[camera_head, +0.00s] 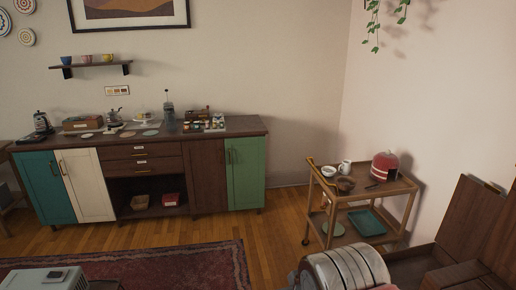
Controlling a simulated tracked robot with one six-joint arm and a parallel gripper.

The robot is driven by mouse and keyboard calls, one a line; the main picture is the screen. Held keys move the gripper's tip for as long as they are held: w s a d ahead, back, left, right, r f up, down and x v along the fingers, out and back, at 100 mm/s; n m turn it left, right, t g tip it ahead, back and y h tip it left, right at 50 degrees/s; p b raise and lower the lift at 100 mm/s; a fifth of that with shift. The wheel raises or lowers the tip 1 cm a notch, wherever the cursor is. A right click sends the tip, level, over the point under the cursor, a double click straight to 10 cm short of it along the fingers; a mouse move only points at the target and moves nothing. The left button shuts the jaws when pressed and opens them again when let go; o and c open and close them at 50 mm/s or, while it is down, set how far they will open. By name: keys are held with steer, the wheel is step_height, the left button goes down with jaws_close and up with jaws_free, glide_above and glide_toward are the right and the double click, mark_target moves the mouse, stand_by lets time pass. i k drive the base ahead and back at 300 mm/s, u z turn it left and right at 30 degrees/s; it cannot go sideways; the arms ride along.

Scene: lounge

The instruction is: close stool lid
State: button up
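A dark brown wooden piece at the bottom right looks like the stool (455,274), cut off by the frame's lower edge. A tall brown panel that looks like its lid (472,222) stands raised and tilted back near the pale wall, with a small light-coloured piece at its top edge. A second brown panel edge shows at the far right. How the panels join the stool is hard to tell. My gripper is not in view.
A wooden trolley (372,196) with a red domed object (385,165) and bowls stands behind the stool. A banded metallic rounded body (345,270) fills the bottom centre. A long sideboard (135,150) lines the back wall. Wooden floor (275,225) is clear between rug (175,264) and trolley.

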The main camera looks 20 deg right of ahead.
mark_target(475, 207)
steer(key=z, duration=0.2)
steer(key=i, duration=1.4)
steer(key=z, duration=0.8)
steer(key=i, duration=0.6)
steer(key=z, duration=0.9)
steer(key=i, duration=0.75)
steer(key=z, duration=0.4)
